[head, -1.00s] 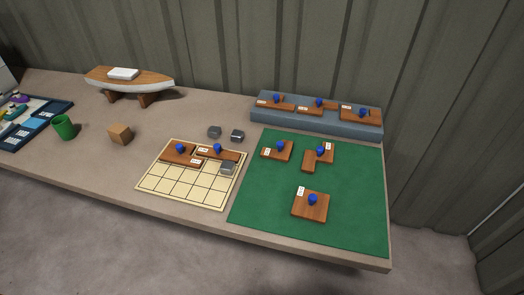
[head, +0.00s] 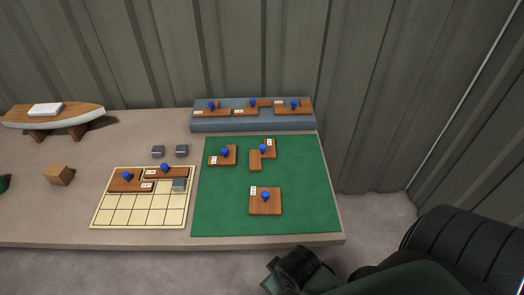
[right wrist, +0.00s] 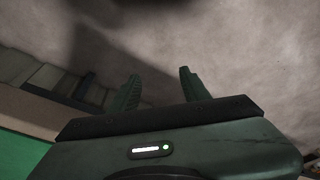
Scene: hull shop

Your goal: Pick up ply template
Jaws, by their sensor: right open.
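Several wooden ply templates with blue knobs and white labels are in the head view. A square one (head: 259,208) lies at the front of the green mat (head: 220,205), with a small one (head: 217,160) and a stepped one (head: 255,161) behind it. More templates (head: 293,110) sit on the blue-grey rack (head: 255,126), and two (head: 125,186) lie on the gridded board (head: 125,215). My right gripper (right wrist: 160,78) is open and empty in the right wrist view, pointing at bare floor past the table edge.
Two grey metal blocks (head: 181,151) stand behind the board, and another (head: 180,185) sits on it. A wooden cube (head: 58,175) and a model boat (head: 52,116) are at the left. A corrugated wall (head: 250,50) closes the back. The mat's front right is clear.

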